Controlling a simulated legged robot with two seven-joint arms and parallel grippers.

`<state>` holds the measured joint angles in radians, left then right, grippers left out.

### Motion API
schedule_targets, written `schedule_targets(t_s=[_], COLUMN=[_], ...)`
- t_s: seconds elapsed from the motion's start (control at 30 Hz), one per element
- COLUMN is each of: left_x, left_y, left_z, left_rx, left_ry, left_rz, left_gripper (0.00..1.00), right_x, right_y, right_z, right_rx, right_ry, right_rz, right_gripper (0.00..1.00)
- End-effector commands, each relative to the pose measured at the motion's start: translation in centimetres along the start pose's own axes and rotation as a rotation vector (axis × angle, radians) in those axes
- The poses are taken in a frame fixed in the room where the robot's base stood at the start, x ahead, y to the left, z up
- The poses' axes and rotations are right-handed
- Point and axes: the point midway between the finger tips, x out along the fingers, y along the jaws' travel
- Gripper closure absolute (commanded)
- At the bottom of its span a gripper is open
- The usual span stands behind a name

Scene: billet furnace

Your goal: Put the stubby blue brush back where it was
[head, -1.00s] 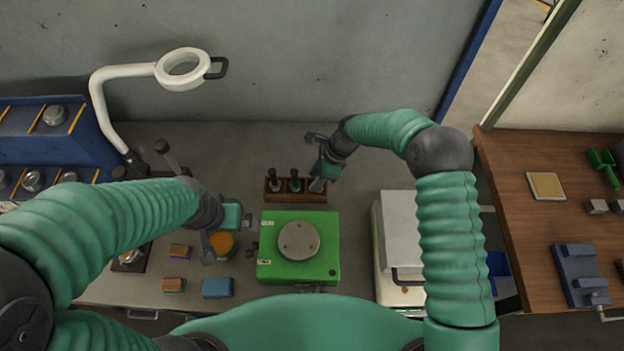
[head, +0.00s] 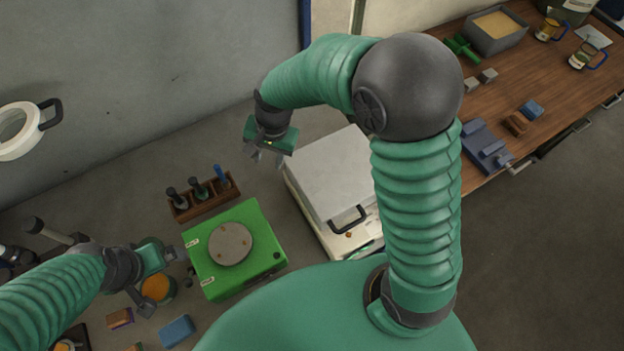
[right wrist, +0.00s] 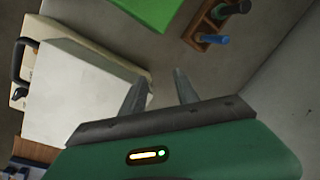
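The stubby blue brush (head: 219,174) stands in the right-hand slot of a small brown wooden rack (head: 205,203). In the right wrist view the brush's blue end (right wrist: 213,40) shows in the rack (right wrist: 192,33). My right gripper (head: 265,157) is to the right of the rack, clear of it, beside the white box. Its two fingers (right wrist: 158,92) are apart with nothing between them.
The rack also holds a black-handled (head: 176,198) and a green-handled tool (head: 198,187). A green block with a round plate (head: 231,244) stands in front of it. A white lidded box (head: 335,175) is at the right. Bare bench lies between rack and box.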

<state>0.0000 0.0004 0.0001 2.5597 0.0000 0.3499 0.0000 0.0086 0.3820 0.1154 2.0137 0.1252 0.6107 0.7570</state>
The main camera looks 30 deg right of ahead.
Motion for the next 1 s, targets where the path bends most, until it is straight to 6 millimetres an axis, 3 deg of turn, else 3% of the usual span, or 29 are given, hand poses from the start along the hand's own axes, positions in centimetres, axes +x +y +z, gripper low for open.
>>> schedule_targets(t_s=[0.03,0.1,0.2,0.3,1.0], left_x=[0.0,0.0,0.0,0.0,0.0], left_y=[0.0,0.0,0.0,0.0,0.0], left_z=[0.0,0.0,0.0,0.0,0.0], left_rx=[0.0,0.0,0.0,0.0,0.0], left_ry=[0.0,0.0,0.0,0.0,0.0], left_rz=[0.0,0.0,0.0,0.0,0.0], left_gripper=[0.0,0.0,0.0,0.0,0.0], right_x=[-1.1,-1.9,-2.5,-2.6,-2.5], right_y=[3.0,6.7,10.6,12.5,13.0], right_z=[0.7,1.7,3.2,4.1,4.4], right_rx=[-0.148,-0.368,-0.605,-0.736,-0.773], right_ry=[0.042,0.09,0.13,0.145,0.145], right_rz=[0.013,0.035,0.062,0.077,0.082], right_gripper=[0.63,0.63,0.63,0.63,0.63])
